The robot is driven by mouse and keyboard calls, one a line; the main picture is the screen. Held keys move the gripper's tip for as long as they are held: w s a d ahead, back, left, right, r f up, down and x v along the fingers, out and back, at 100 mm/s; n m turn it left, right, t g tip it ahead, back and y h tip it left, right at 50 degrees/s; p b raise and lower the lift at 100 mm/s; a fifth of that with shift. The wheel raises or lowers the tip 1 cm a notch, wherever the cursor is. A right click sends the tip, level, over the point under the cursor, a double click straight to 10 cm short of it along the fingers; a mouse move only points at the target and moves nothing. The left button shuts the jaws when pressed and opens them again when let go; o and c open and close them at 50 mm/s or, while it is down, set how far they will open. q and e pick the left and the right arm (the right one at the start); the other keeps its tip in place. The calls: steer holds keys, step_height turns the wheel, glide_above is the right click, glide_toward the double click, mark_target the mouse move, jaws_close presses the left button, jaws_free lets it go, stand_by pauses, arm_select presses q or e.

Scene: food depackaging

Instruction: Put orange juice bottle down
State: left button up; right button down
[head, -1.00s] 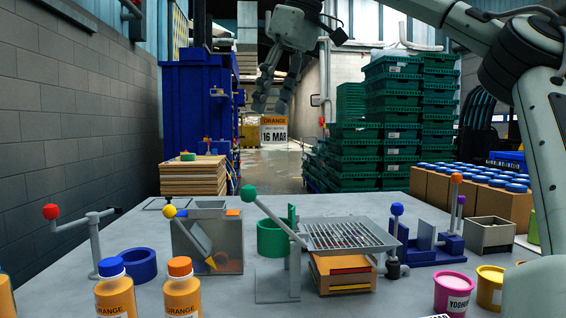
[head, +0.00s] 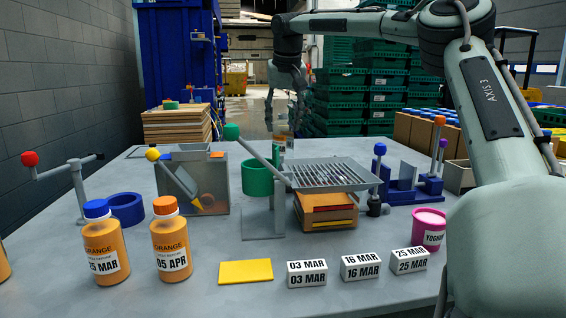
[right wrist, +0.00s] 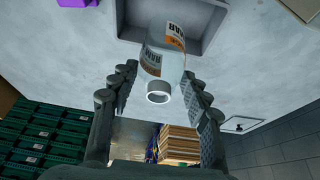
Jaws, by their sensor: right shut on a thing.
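In the head view the bottle (head: 282,129) shows only small and partly hidden behind the green holder. Two full orange juice bottles stand upright at the front left, one blue-capped (head: 104,240), one orange-capped (head: 170,238). My left gripper is not in view.
A grey recessed tray (right wrist: 205,38) lies beyond the bottle in the right wrist view. The table holds a green ring holder (head: 257,178), a metal grate (head: 330,175), a yellow block (head: 245,271), date blocks (head: 306,273) and a pink yoghurt pot (head: 428,228). Green crates (head: 385,95) stand behind.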

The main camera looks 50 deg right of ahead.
mark_target(283, 144)
steer(key=shift+f, duration=3.35)
steer(key=shift+f, duration=0.2)
steer(key=c, duration=0.7)
jaws_free()
steer(key=shift+c, duration=0.2)
steer(key=shift+a+r, duration=0.1)
steer(key=shift+r, duration=0.3)
steer(key=v, duration=1.1)
steer(key=shift+r, duration=0.25)
steer(key=shift+s, duration=0.1)
